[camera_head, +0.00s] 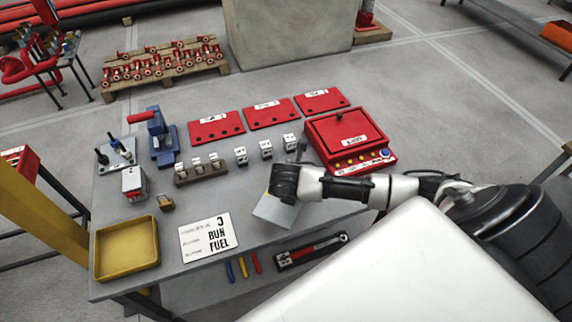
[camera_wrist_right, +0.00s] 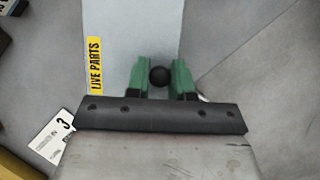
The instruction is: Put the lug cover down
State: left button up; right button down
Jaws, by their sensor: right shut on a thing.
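The lug cover (camera_wrist_right: 130,50) is a pale grey plate with a yellow "LIVE PARTS" label and a black knob (camera_wrist_right: 159,76). In the head view the cover (camera_head: 274,211) shows below my right gripper, over the table's front part. My right gripper (camera_wrist_right: 160,78) has its green fingers on both sides of the knob and is shut on it. In the head view the right gripper (camera_head: 284,184) is dark and hides part of the cover. I cannot tell whether the cover touches the table. My left gripper is not in view.
The grey table (camera_head: 255,190) holds a yellow tray (camera_head: 126,248), a white sign card (camera_head: 208,238), a padlock (camera_head: 166,202), a red box (camera_head: 345,138) and flat red panels (camera_head: 270,114). Small white blocks (camera_head: 240,155) stand behind my gripper. Bare tabletop lies left of the cover.

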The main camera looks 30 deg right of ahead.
jog(key=w, duration=0.1)
jog(key=w+f, duration=0.1)
jog(key=w+a+f, duration=0.1)
jog(key=w, duration=0.1)
jog(key=shift+f, duration=0.25)
jog(key=shift+s+f+p, duration=0.1)
jog(key=shift+f+p, duration=0.25)
jog(key=shift+f, duration=1.65)
jog(key=c, duration=1)
grip_release()
jog(key=shift+r, duration=0.1)
jog(key=v, duration=1.2)
